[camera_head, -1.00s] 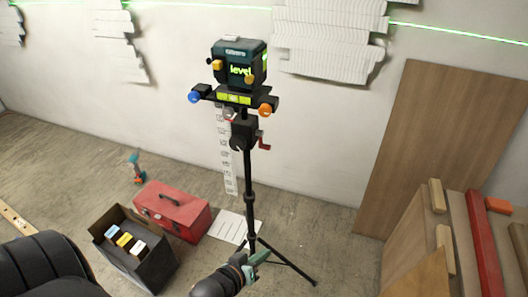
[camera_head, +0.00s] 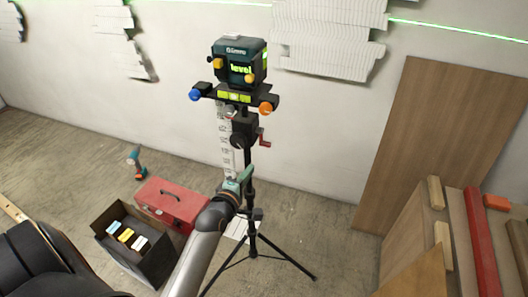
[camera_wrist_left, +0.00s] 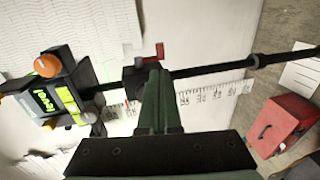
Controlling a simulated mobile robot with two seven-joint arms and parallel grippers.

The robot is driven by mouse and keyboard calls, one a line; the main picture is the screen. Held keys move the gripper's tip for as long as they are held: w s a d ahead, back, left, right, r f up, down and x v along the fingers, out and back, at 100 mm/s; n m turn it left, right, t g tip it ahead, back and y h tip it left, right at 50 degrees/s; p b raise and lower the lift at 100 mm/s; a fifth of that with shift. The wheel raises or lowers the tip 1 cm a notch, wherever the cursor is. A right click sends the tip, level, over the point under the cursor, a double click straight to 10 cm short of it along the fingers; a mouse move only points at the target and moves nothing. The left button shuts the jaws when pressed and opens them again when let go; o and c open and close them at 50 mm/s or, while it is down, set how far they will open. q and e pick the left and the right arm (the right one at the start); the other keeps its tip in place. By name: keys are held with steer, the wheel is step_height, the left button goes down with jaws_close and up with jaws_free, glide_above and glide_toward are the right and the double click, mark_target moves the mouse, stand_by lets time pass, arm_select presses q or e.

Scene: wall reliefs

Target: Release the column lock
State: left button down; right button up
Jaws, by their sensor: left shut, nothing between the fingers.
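A dark green laser level (camera_head: 240,62) sits on a tripod column (camera_head: 248,175); its display reads "level". A black column clamp housing (camera_head: 243,130) carries a red crank handle (camera_head: 264,138) on its right side. In the left wrist view the housing (camera_wrist_left: 133,80) and red handle (camera_wrist_left: 153,51) lie just beyond my fingertips. I cannot tell exactly which part is the column lock. My left gripper (camera_head: 245,174) is shut and empty, in front of the column and below the housing. It also fills the middle of the left wrist view (camera_wrist_left: 159,72). My right gripper is out of view.
A red toolbox (camera_head: 172,203) and a black open box (camera_head: 135,245) stand on the floor to the left, beside a teal drill (camera_head: 135,161). Wooden boards (camera_head: 425,140) lean at the right. The tripod legs (camera_head: 285,262) spread below. A measuring staff (camera_head: 226,150) stands behind the column.

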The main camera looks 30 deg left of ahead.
mark_target(267, 146)
arm_select(q)
steer(key=b+x, duration=1)
steer(key=x, duration=0.3)
steer(key=shift+w+f+b, duration=0.1)
steer(key=shift+b, duration=0.3)
